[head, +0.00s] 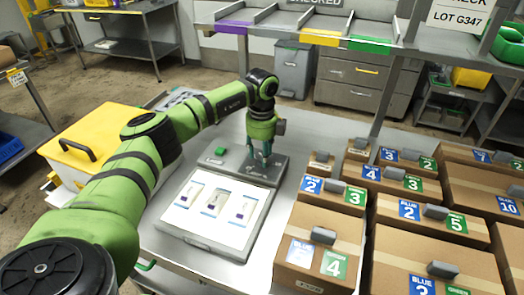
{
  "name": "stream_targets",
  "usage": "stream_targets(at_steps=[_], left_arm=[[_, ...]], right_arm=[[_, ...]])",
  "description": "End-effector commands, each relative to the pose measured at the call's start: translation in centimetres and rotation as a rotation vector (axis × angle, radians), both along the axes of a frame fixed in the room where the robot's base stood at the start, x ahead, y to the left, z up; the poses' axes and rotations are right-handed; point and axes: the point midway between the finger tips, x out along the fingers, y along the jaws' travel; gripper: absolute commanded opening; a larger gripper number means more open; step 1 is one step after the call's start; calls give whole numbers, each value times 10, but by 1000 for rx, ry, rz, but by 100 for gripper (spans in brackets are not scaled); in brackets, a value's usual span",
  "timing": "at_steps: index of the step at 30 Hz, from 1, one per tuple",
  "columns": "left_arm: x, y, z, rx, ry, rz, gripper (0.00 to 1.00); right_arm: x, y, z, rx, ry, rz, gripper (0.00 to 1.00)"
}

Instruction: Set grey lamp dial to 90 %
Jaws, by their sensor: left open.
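A light table (215,208) with a lit white panel stands on the grey bench, with several flat pouches on it. A grey control housing (227,166) runs along its back edge, with a green button (220,152) at its left. My left gripper (262,164) points down over the right part of this housing, its fingers open. The grey lamp dial cannot be made out; the fingers cover that spot. I cannot tell whether the fingers touch it. My right gripper is not in view.
Several labelled cardboard boxes (328,240) crowd the bench's right side. A yellow lidded box (85,145) stands at the left, behind my arm. A shelf with coloured bin labels (320,38) runs above the back.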

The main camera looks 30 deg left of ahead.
Motion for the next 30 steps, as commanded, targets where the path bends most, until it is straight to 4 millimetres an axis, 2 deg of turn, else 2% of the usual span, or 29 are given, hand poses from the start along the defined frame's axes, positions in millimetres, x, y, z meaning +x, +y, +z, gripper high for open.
stream_targets(at_steps=[8, 9, 12, 23, 30], left_arm=[[0, 0, -3, 1, 0, -1, 46], [0, 0, -3, 0, 0, -1, 38], [0, 0, -3, 0, -1, -1, 0], [0, 0, -3, 0, 0, -19, 0], [0, 0, -3, -1, 0, -121, 0]], right_arm=[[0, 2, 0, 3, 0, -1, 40], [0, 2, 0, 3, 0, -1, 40], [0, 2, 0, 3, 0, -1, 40], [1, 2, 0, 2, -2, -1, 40], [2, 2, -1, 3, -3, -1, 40]])
